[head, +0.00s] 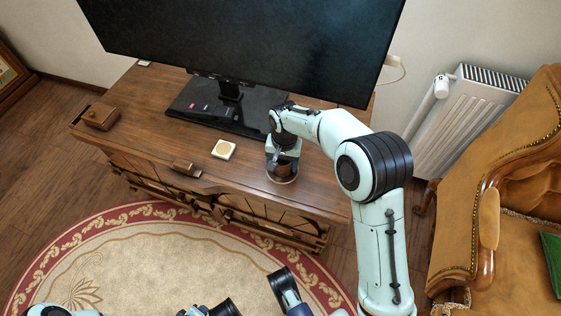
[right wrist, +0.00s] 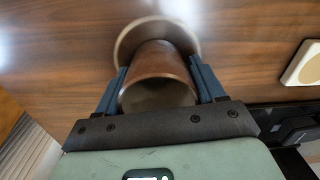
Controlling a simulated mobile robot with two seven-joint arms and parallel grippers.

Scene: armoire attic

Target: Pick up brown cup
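The brown cup (right wrist: 158,62) stands on a round saucer (right wrist: 126,42) in the right wrist view. In the head view the cup (head: 284,170) is at the front right of the wooden TV stand, mostly covered by my right gripper (head: 283,162). In the right wrist view, the right gripper's (right wrist: 158,75) two blue fingers lie along both sides of the cup, with almost no gap. I cannot tell whether they press on it. Parts of my left arm show at the bottom of the head view; its finger state is unclear.
On the wooden stand (head: 150,115) are a TV (head: 245,40), a white coaster-like square (head: 223,149), a small brown block (head: 186,168) and a brown box (head: 101,116). A leather armchair (head: 475,220) and a radiator (head: 465,120) stand to the right.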

